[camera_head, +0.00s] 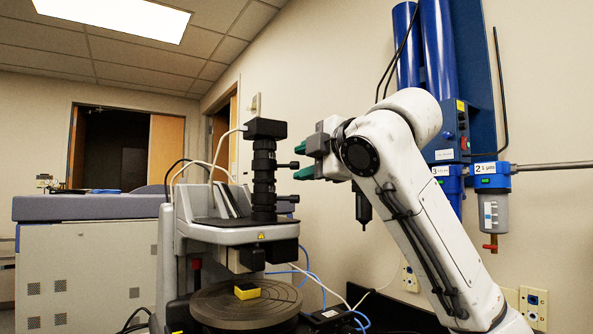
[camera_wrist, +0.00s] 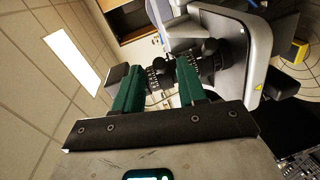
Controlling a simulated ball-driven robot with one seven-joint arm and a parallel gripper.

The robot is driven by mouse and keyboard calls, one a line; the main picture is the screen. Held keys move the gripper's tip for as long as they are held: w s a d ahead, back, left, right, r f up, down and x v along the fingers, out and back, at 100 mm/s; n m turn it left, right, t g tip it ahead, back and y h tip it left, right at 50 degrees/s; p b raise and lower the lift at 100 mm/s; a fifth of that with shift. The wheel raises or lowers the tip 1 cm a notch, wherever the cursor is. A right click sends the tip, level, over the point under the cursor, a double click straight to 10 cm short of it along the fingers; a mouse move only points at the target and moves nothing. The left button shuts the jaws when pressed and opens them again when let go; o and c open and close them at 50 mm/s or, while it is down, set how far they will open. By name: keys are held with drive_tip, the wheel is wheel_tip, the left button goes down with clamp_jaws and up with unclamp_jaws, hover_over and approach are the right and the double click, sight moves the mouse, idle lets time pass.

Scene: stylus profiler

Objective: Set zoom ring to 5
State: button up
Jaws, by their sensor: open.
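The black lens column (camera_head: 264,178) stands upright on the profiler, with several stacked rings and a camera block on top. I cannot tell which ring is the zoom ring or what it reads. In the wrist view, a ribbed ring with small pale marks (camera_wrist: 157,75) shows between and beyond my fingertips; the marks are too small to read. My gripper (camera_head: 298,161) is open, with two green fingers, one above the other in the head view. It is to the right of the column, apparently apart from it. Its fingers also show in the wrist view (camera_wrist: 160,73).
Dark knobs (camera_head: 289,198) stick out from the column's right side. Below is a round stage (camera_head: 245,306) with a yellow-black block (camera_head: 247,291). Cables run beside the profiler (camera_head: 236,234). A blue filter unit (camera_head: 489,169) hangs on the right wall.

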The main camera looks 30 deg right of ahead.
drive_tip(key=s+b, duration=0.1)
drive_tip(key=s, duration=0.5)
drive_tip(key=shift+s+d+r, duration=0.3)
drive_tip(key=shift+s+r, duration=0.05)
drive_tip(key=shift+r, duration=0.1)
